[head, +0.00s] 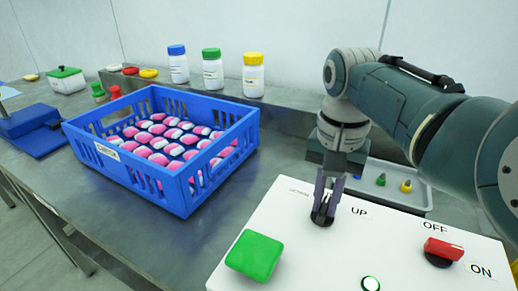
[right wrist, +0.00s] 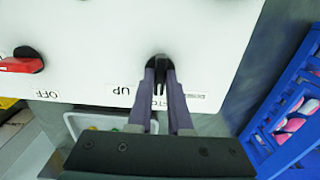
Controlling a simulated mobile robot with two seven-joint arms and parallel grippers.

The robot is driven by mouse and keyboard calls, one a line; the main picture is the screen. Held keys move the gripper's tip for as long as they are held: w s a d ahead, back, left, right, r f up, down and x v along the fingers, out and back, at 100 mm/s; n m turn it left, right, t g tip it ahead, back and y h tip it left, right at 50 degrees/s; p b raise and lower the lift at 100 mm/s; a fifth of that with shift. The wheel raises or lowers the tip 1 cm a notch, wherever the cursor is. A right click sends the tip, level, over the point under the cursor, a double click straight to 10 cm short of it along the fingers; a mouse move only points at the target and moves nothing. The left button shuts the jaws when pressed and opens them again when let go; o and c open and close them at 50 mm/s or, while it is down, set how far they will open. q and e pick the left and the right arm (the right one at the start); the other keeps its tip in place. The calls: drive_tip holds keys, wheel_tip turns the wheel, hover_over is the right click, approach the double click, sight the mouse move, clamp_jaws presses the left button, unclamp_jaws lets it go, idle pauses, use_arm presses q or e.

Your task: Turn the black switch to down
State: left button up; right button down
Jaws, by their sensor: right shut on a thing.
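The black switch (head: 321,217) sits on the top of the white control panel (head: 300,255), left of the "UP" label. My right gripper (head: 324,200) points down onto it and is shut on it, its fingers hiding part of the knob. In the right wrist view the black switch (right wrist: 160,66) shows between the two fingertips of the right gripper (right wrist: 160,85). My left gripper is not in view.
The panel also has a green button (head: 255,255), a red switch (head: 443,250) with OFF and ON labels, and a lit round button (head: 371,283). A blue crate (head: 185,200) of pink-and-white pieces stands left. A grey tray (head: 400,197) lies behind the panel.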

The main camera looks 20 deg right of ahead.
drive_tip(key=shift+r+n+p, duration=0.1)
drive_tip(key=shift+n+p, duration=0.45)
drive_tip(key=shift+n, duration=0.05)
drive_tip(key=shift+n+p, duration=0.65)
drive_tip(key=shift+n, duration=0.55)
drive_tip(key=shift+n+p, duration=0.45)
drive_tip(key=shift+n, duration=0.75)
drive_tip(key=shift+n+p, duration=0.3)
drive_tip(key=shift+n, duration=1.2)
drive_tip(key=c, duration=0.8)
unclamp_jaws()
drive_tip(key=shift+c, duration=0.2)
